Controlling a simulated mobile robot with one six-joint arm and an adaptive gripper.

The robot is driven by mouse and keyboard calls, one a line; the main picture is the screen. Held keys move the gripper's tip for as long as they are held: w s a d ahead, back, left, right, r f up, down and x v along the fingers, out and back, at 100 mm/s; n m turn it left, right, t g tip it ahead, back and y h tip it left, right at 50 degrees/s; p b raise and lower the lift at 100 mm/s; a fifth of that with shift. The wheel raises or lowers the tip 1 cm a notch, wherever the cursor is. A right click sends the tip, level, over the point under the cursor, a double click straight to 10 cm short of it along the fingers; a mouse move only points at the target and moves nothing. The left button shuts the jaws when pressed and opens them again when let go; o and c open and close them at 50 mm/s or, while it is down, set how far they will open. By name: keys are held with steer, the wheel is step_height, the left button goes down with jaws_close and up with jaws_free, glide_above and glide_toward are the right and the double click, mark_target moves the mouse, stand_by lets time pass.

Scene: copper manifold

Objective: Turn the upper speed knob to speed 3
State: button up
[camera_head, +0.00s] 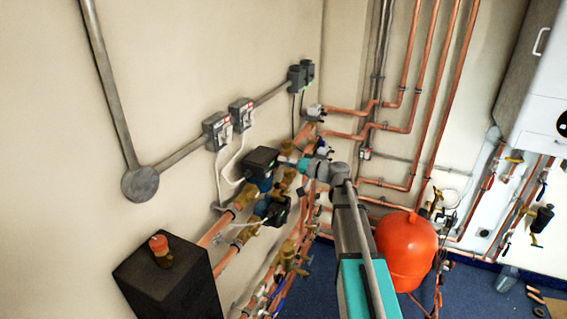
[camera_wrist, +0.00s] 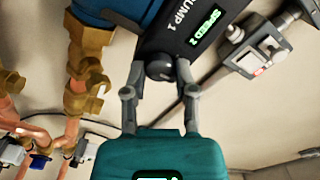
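The upper pump (camera_head: 262,158), a dark box on a blue body, is on the left wall pipes in the head view. The wrist view shows its dark front (camera_wrist: 208,22), labelled "PUMP 1", and a green display (camera_wrist: 206,27) reading "SPEED 2". Its round black speed knob (camera_wrist: 159,68) sits between the fingertips of my gripper (camera_wrist: 160,70). The fingers appear to touch the knob on both sides. The label and display are tilted in the wrist view. In the head view my gripper (camera_head: 297,164) is beside the upper pump, and the knob cannot be made out.
A lower pump (camera_head: 272,209) sits just below. Brass fittings (camera_wrist: 86,75) and copper pipes flank the upper pump. A grey switch box (camera_wrist: 262,52) is on the wall. A red tank (camera_head: 406,250) stands at the right, and a black box (camera_head: 170,283) at the lower left.

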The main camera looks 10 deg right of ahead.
jaws_close()
steer(key=shift+m, duration=0.4)
steer(key=m, duration=0.8)
steer(key=shift+f, duration=0.1)
stand_by(0.4)
steer(key=o, duration=0.8)
jaws_free()
steer(key=shift+c, duration=0.2)
steer(key=shift+d, duration=0.1)
steer(key=v, duration=1.2)
